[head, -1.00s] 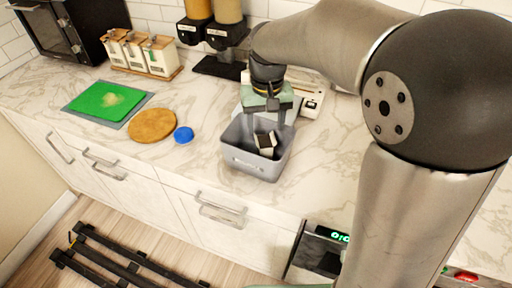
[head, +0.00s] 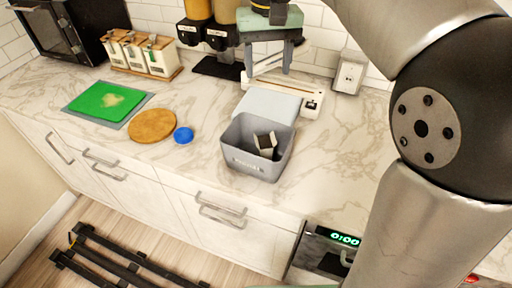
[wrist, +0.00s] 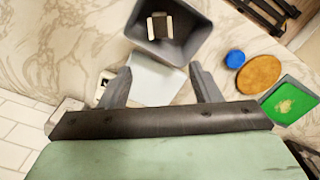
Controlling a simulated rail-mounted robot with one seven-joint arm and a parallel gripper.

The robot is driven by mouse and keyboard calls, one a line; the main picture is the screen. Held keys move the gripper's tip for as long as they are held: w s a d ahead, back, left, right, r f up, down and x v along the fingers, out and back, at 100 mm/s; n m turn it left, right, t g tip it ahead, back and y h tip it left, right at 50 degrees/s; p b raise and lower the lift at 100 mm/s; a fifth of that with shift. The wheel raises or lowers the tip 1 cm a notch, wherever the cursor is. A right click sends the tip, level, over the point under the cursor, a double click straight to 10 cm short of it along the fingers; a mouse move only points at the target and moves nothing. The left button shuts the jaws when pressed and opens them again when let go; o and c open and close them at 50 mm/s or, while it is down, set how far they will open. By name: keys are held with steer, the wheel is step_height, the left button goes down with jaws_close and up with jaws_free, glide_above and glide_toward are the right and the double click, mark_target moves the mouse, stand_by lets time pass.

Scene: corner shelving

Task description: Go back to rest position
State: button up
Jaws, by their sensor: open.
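My gripper (head: 266,70) is raised above the back of the counter, in front of the tiled wall. Its two fingers are apart with nothing between them. In the wrist view my gripper (wrist: 160,80) is also open and empty. The grey bin (head: 233,158) stands on the counter below and nearer than the gripper. A small black and white object (head: 265,143) lies in the bin; it also shows in the wrist view (wrist: 160,25).
A blue lid (head: 183,135), a round cork board (head: 153,125) and a green board (head: 105,101) lie left. Dispensers (head: 215,35) and canisters (head: 160,55) line the back. Open counter lies to the bin's right.

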steer(key=shift+r, duration=0.45)
steer(key=s+d+f+m, duration=0.1)
steer(key=s+d+f, duration=0.5)
steer(key=s+f, duration=0.4)
steer(key=s+d+f+m, duration=0.1)
steer(key=s+d+f, duration=0.5)
steer(key=s+f, duration=0.3)
step_height(320, 180, down, 3)
steer(key=shift+s+d+r+t, duration=0.1)
steer(key=shift+s+d+t, duration=0.2)
steer(key=shift+s, duration=0.1)
stand_by(0.3)
